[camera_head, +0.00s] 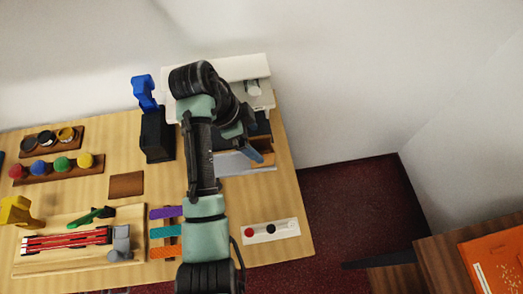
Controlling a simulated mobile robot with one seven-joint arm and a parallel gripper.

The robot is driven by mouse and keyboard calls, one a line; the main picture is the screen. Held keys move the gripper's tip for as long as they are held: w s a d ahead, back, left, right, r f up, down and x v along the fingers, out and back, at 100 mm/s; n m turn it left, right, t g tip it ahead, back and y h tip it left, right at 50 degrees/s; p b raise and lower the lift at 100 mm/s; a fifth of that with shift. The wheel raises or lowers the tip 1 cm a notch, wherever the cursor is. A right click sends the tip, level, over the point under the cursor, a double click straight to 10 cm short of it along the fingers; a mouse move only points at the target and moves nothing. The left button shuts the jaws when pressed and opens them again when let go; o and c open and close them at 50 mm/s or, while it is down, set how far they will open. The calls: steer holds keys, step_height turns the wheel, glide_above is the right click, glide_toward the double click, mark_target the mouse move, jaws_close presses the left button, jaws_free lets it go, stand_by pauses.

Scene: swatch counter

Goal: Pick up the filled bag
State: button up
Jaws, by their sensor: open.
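No filled bag can be made out with certainty. My arm reaches over the counter from the bottom and hides part of it. My gripper (256,150) is open, pointing down in front of the cream machine (215,72). A small brownish-orange patch (264,144) shows right by the fingers; I cannot tell whether it is part of a bag. A grey plate (240,165) lies just below the gripper.
A white strip with dots (270,231) lies right. Floor is clear beyond the right edge.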

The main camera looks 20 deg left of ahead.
mark_target(264, 150)
steer(key=shift+p+x, duration=0.6)
steer(key=shift+x, duration=2.9)
steer(key=shift+w, duration=0.1)
steer(key=c, duration=1.5)
